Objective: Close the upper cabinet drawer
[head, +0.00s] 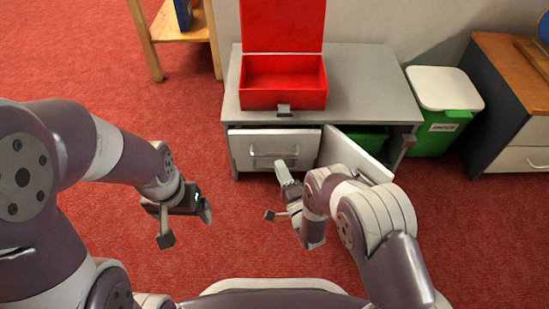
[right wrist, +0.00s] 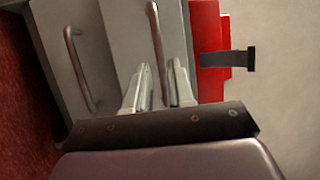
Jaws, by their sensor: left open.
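The grey cabinet (head: 375,85) stands ahead, with its upper drawer (head: 240,142) on the left side. A dark slit shows above the drawer front, which looks slightly out. My right gripper (head: 281,171) is in front of the drawers. In the right wrist view, its two pale fingers (right wrist: 159,90) are apart, with the upper drawer's bar handle (right wrist: 154,30) running toward the gap between them. Contact cannot be told. The lower handle (right wrist: 80,70) is further left there. My left gripper (head: 204,209) is open and empty above the red floor, left of the cabinet.
An open red box (head: 284,97) with a dark latch sits on the cabinet. The cabinet's right door (head: 355,155) stands ajar, close to my right arm. A green bin (head: 440,130) with a white lid and a wooden-topped cabinet (head: 510,70) stand at the right.

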